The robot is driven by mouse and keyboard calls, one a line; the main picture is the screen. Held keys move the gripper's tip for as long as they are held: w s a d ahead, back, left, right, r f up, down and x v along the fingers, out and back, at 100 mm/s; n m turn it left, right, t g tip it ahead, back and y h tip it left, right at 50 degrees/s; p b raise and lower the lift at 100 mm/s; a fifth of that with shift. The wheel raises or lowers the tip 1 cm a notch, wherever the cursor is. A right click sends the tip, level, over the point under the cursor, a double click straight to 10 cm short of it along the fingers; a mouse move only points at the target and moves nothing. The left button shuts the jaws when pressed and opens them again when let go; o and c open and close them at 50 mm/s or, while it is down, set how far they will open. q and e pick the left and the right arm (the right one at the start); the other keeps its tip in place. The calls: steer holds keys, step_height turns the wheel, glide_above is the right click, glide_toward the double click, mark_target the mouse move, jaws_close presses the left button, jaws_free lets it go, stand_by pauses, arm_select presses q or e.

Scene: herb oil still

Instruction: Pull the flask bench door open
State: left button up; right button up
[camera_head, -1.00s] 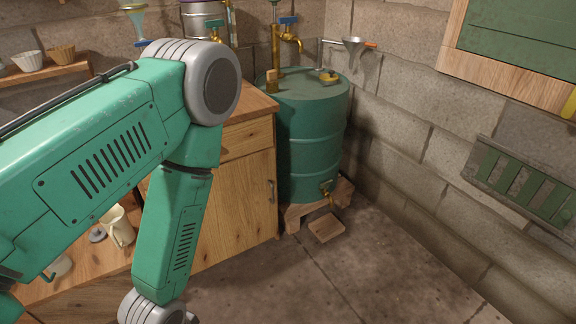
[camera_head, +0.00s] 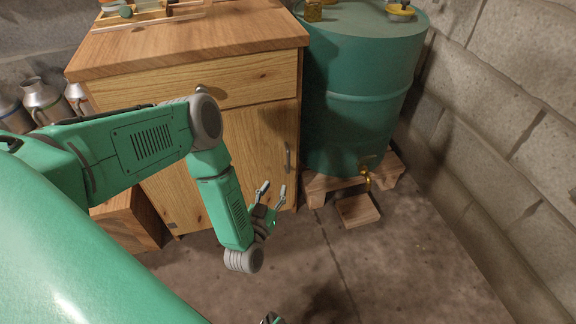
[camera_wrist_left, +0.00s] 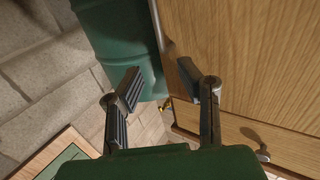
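The flask bench (camera_head: 188,48) is a wooden cabinet with a drawer (camera_head: 240,84) above a door (camera_head: 256,140). The door looks shut, with an upright grey handle (camera_head: 287,157) near its right edge. My left gripper (camera_head: 274,188) is open and empty, in front of the door's lower right part, its fingers pointing up, below and apart from the handle. In the left wrist view the open fingers (camera_wrist_left: 170,84) have nothing between them; wood panels fill the right side, with a grey pull (camera_wrist_left: 262,155) low down. A small part at the head view's bottom edge may be my right gripper (camera_head: 271,319).
A green drum (camera_head: 357,90) stands on a wooden stand (camera_head: 312,188) right of the bench, with a brass tap (camera_head: 367,178) low down. A wood block (camera_head: 357,211) lies before it. Block walls (camera_head: 500,130) bound the right. The floor in front is clear.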

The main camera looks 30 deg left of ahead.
mark_target(288, 158)
arm_select(q)
steer(key=b+x, duration=0.4)
steer(key=x, duration=0.9)
steer(key=shift+w+r+b, duration=0.15)
steer(key=shift+w+b, duration=0.2)
steer(key=shift+b, duration=0.05)
jaws_close()
